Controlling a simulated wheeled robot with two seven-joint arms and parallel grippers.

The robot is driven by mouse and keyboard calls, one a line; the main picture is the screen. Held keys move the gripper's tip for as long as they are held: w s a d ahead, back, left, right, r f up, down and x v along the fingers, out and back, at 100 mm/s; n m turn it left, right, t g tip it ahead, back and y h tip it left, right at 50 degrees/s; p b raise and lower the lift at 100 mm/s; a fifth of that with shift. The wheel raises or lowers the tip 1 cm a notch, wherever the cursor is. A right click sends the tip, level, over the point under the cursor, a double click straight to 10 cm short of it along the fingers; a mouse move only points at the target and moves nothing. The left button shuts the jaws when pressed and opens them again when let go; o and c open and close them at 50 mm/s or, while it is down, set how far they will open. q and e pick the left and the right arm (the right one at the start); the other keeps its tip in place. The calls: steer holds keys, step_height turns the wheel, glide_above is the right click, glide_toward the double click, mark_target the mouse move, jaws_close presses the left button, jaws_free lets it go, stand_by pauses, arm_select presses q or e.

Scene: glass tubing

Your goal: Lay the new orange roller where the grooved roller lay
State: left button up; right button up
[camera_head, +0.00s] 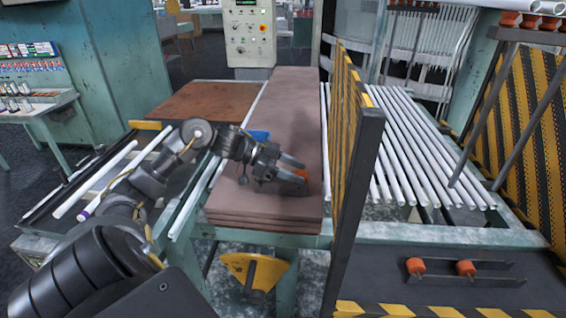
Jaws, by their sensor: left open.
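My left gripper (297,171) reaches in over the stack of brown boards (300,110), its two fingers apart and pointing right. A small orange roller (302,175) shows at its fingertips, partly hidden by the fingers. I cannot tell whether it lies between them or just beyond them. Two more orange rollers, one left (415,265) and one right (465,268), sit on a dark rail at the lower right. I cannot make out a groove on any roller from here. My right gripper is out of view.
A blue object (259,135) is partly hidden behind my left wrist. A yellow-and-black striped guard (344,130) stands upright just right of the boards. White glass tubes (425,150) lie on the rack beyond it.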

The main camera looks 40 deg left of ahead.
arm_select(q)
steer(key=shift+s+a+f+b, duration=0.1)
steer(key=shift+s+a+b, duration=0.05)
steer(key=shift+a+b, duration=0.15)
steer(key=b+v, duration=0.4)
steer(key=v, duration=0.5)
steer(key=shift+s+a+r, duration=0.35)
steer(key=shift+a+r, duration=0.05)
steer(key=shift+r, duration=0.05)
